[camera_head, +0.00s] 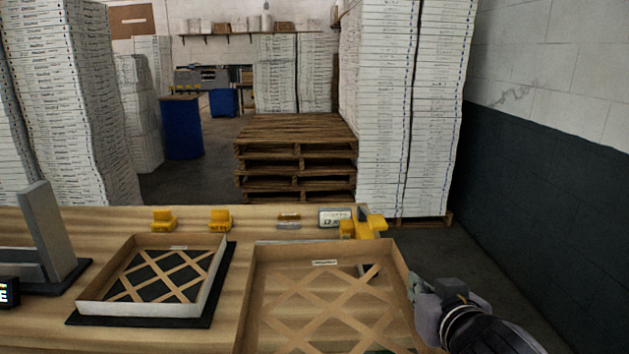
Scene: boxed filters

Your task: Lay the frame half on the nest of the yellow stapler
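A large open cardboard frame half (258,290) with a diagonal lattice fills the lower middle; the bottom edge of the picture cuts it off. My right gripper (417,287) is at its right wall and appears shut on that wall; the inner finger is mostly hidden. The yellow stapler (362,226) stands just behind the frame half's far wall, near its right corner. The nest under or near the frame half is hidden, and I cannot tell whether the frame half touches it. My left gripper is out of view.
Another lattice frame (150,308) sits on a black base (228,270) at the left. A grey angled fixture (45,232) stands farther left. Small yellow blocks (163,220) (220,220) and a label sign (335,217) line the wooden table's back edge. Pallets (296,150) stand beyond.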

